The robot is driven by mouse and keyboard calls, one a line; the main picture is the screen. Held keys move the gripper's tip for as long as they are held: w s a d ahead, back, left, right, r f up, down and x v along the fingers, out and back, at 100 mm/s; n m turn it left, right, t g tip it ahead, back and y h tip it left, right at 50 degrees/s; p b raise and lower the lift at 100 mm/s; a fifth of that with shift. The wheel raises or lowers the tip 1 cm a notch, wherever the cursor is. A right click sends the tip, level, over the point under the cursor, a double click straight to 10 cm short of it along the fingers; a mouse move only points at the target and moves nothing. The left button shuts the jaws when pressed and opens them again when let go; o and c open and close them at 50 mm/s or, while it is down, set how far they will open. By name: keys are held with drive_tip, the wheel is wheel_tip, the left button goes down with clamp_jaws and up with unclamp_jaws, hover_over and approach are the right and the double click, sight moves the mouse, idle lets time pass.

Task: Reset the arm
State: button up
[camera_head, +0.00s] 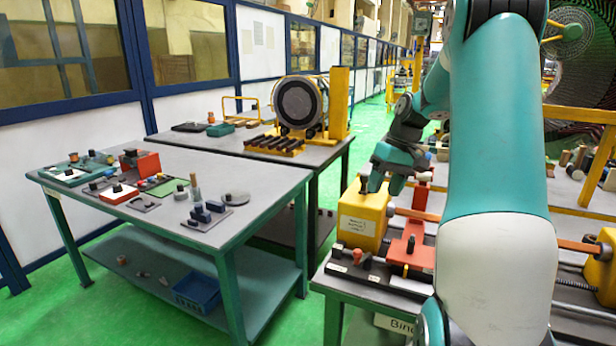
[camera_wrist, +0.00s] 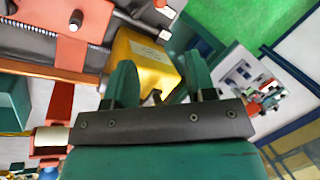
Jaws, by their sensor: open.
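My teal arm (camera_head: 490,140) fills the right half of the head view, with its forearm reaching back and left. My gripper (camera_head: 380,185) points down just above the yellow block (camera_head: 362,218) on the near bench. In the wrist view my gripper (camera_wrist: 160,62) shows two green fingers spread apart with nothing between them. The yellow block (camera_wrist: 145,62) appears beyond the fingers there. I cannot tell whether the fingertips touch the block.
A red fixture (camera_head: 407,252) and a black rail with knobs (camera_head: 372,272) sit beside the yellow block. A tool table (camera_head: 260,180) stands left, with a ring-shaped stator (camera_head: 298,103) on the table behind. Green floor (camera_head: 370,125) is open between benches.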

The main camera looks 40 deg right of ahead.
drive_tip(key=w+a+r+n, duration=0.1)
drive_tip(key=a+r+n, duration=0.15)
drive_tip(key=a, duration=1.05)
drive_tip(key=w+a+r+n, duration=0.1)
drive_tip(key=a+n, duration=0.3)
drive_tip(key=a, duration=1)
drive_tip(key=s+a+n+g+y, duration=0.1)
drive_tip(key=s+a+n, duration=0.4)
drive_tip(key=s+a, duration=1)
drive_tip(key=shift+a+f, duration=0.2)
drive_tip(key=shift+a, duration=0.8)
